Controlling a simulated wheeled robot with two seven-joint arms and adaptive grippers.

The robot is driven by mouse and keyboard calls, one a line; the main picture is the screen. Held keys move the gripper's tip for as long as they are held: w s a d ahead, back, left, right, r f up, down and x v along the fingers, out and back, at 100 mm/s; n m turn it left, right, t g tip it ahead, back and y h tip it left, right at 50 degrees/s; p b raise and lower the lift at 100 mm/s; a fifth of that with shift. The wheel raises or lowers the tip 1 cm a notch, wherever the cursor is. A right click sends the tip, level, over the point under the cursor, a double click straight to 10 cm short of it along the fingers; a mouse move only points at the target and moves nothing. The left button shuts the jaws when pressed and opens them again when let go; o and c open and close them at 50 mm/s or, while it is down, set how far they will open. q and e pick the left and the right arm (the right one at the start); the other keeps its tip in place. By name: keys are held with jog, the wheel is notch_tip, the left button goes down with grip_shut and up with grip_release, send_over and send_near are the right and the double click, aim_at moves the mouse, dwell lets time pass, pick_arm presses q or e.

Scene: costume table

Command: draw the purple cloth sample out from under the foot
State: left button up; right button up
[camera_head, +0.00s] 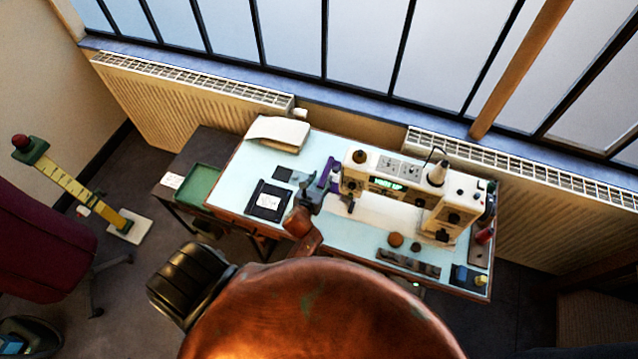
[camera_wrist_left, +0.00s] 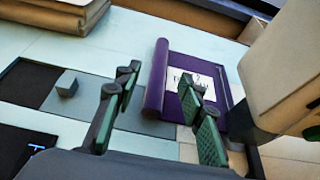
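The purple cloth sample (camera_wrist_left: 154,88) lies flat on the pale blue table top, with a raised or rolled purple edge on its left and a white printed label. In the head view, a purple strip of it (camera_head: 328,171) shows left of the sewing machine (camera_head: 398,172). In the wrist view, its right side runs to the cream machine head (camera_wrist_left: 288,65); the foot itself cannot be made out clearly. My left gripper (camera_head: 308,190) is open over the table, its two green-padded fingers (camera_wrist_left: 162,98) apart in front of the cloth. No grip on the cloth shows. My right gripper is out of view.
A dark framed card (camera_head: 268,200), a small dark square (camera_head: 283,174) and a stack of cloth or paper (camera_head: 277,134) lie left of the machine. A green tray (camera_head: 198,184) sits on the side table. A brown round object (camera_head: 396,240) and a dark strip (camera_head: 408,264) lie in front.

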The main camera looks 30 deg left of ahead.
aim_at(325, 172)
pick_arm(q)
jog(key=shift+x, duration=2.35)
jog(key=shift+c, duration=0.4)
grip_shut()
